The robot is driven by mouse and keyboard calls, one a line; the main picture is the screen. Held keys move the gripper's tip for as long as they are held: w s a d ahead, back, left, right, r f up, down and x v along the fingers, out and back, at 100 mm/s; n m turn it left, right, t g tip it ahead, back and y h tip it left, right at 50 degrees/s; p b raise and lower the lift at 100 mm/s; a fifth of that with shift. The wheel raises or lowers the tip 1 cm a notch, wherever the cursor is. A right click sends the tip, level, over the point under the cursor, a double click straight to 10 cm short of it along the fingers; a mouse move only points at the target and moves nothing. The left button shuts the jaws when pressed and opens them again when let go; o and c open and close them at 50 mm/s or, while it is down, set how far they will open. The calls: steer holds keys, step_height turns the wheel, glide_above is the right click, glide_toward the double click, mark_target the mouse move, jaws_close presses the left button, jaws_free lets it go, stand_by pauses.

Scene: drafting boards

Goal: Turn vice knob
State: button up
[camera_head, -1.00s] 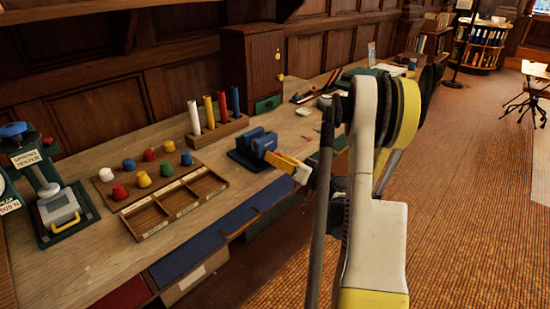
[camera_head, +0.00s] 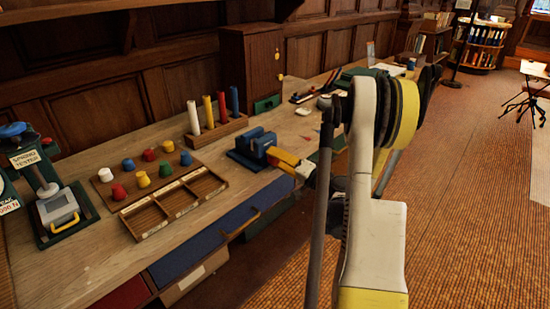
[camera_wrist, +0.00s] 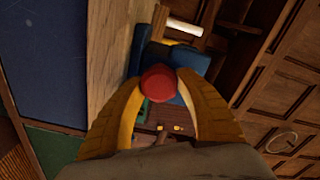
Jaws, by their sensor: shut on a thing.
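A blue vice (camera_head: 250,150) stands on the wooden bench, near its front edge. In the wrist view, the blue vice body (camera_wrist: 188,62) lies behind a round red knob (camera_wrist: 158,82). My gripper (camera_head: 276,158) reaches the vice from the right, its yellow fingers at the vice's front end. In the wrist view, the two fingers of my gripper (camera_wrist: 160,86) stand on either side of the red knob and are closed on it. In the head view the knob is hidden by the fingers.
A wooden sorting tray (camera_head: 172,205) and a board of coloured knobs (camera_head: 148,174) lie left of the vice. A rack with coloured tubes (camera_head: 216,130) stands behind. A spring tester (camera_head: 50,200) is at far left. The floor (camera_head: 470,180) to the right is clear.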

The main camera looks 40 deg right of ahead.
stand_by(0.3)
steer(key=o, duration=1.2)
